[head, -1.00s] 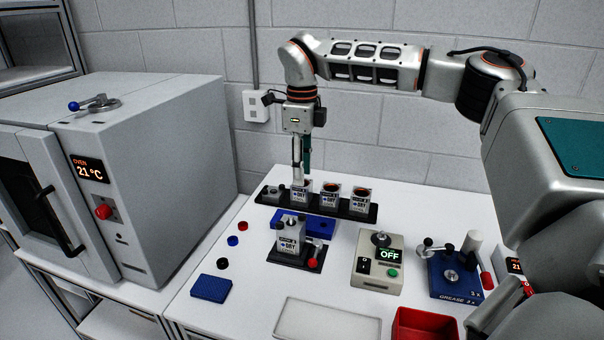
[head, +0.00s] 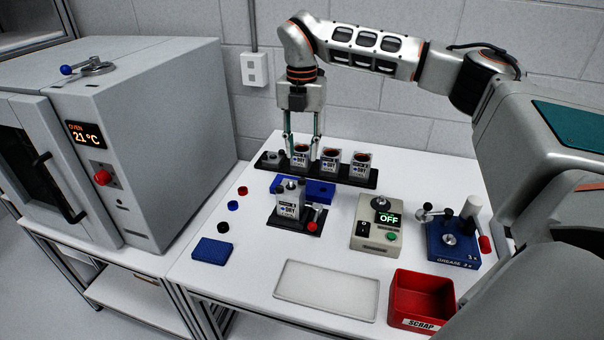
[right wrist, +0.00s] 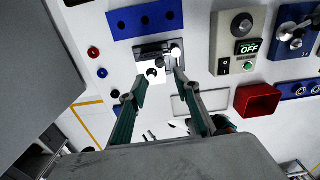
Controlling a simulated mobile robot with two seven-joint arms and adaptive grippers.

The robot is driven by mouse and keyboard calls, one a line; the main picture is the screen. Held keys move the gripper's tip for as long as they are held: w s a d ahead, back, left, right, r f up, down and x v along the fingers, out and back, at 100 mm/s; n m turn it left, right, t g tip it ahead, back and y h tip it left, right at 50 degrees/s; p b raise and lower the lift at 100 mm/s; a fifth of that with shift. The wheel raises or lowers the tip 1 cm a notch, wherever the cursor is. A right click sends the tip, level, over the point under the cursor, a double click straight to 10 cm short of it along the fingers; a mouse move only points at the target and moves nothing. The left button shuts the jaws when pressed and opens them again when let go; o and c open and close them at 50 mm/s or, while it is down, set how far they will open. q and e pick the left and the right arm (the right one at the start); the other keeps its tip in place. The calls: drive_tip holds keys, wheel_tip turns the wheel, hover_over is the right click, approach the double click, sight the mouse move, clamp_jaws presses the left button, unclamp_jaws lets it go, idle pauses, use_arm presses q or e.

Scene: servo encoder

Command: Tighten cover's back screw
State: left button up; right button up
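In the right wrist view, the unit's bright top (right wrist: 151,78) shows dark round spots; I cannot tell cover or back screw apart there. My right gripper (head: 303,150) points down, its two fingers apart with nothing seen between them, in front of the back rack in the head picture. In the right wrist view, its open fingertips (right wrist: 159,83) frame the unit from above. My left gripper is out of view.
A black rack (head: 350,179) with several similar units stands behind, with a blue holed plate (head: 322,191) before it. A tester reading OFF (head: 375,228), grease station (head: 450,250), pale tray (head: 328,291) and red scrap bin (head: 422,298) stand around. An oven (head: 160,150) is left.

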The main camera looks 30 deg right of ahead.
sight(302, 179)
drive_tip(key=shift+f+m, duration=0.3)
wheel_tip(302, 179, down, 7)
drive_tip(key=shift+f+p, duration=0.15)
drive_tip(key=shift+p, duration=0.25)
clamp_jaws()
